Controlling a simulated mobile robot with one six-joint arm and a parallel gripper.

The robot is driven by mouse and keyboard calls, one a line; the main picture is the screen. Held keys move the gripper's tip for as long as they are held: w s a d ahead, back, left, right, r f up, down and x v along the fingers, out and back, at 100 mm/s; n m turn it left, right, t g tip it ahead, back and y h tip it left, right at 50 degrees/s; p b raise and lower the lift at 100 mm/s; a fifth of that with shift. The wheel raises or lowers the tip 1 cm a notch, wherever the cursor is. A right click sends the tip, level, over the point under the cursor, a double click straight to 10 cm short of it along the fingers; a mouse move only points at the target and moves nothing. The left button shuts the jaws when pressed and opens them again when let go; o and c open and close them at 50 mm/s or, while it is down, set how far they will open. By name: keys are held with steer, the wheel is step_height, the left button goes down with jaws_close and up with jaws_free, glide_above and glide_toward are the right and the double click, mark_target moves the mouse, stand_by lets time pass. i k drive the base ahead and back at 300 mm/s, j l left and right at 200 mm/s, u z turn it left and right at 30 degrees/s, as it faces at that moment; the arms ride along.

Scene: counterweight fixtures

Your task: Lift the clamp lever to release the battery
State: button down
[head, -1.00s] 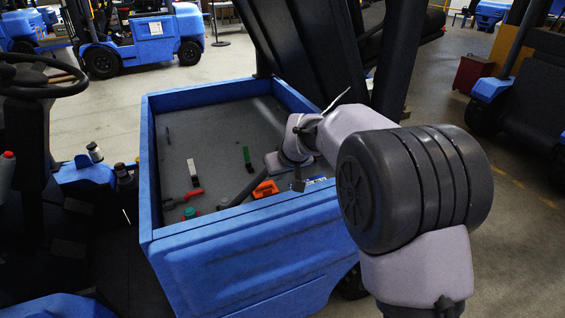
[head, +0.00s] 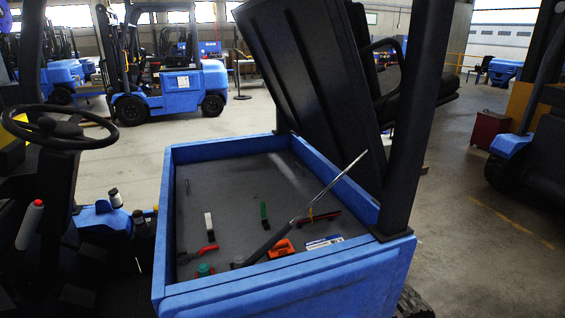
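A long lever-like bar (head: 266,243) has a dark lower part and a thin bright metal upper part. It slants up to the right from the front of the blue-walled bay (head: 169,215). A smaller red-handled piece (head: 198,254) lies low at the bay's left front. I cannot tell for sure which is the clamp lever. The bay's dark grey floor (head: 235,190) may be the battery top; I cannot tell. My gripper is out of the head view, so its opening and any contact are hidden.
An orange part (head: 281,249), a green-topped piece (head: 264,215), a white-topped piece (head: 209,222) and a dark red bar (head: 320,218) sit in the bay. A raised black cover (head: 310,75) and a black post (head: 409,120) stand behind and right. Floor is open at right.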

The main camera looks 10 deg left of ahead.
mark_target(202, 251)
steer(key=i+j, duration=0.2)
steer(key=j, duration=0.15)
steer(key=i+j+z, duration=0.15)
steer(key=i+j, duration=0.3)
steer(key=j, duration=0.3)
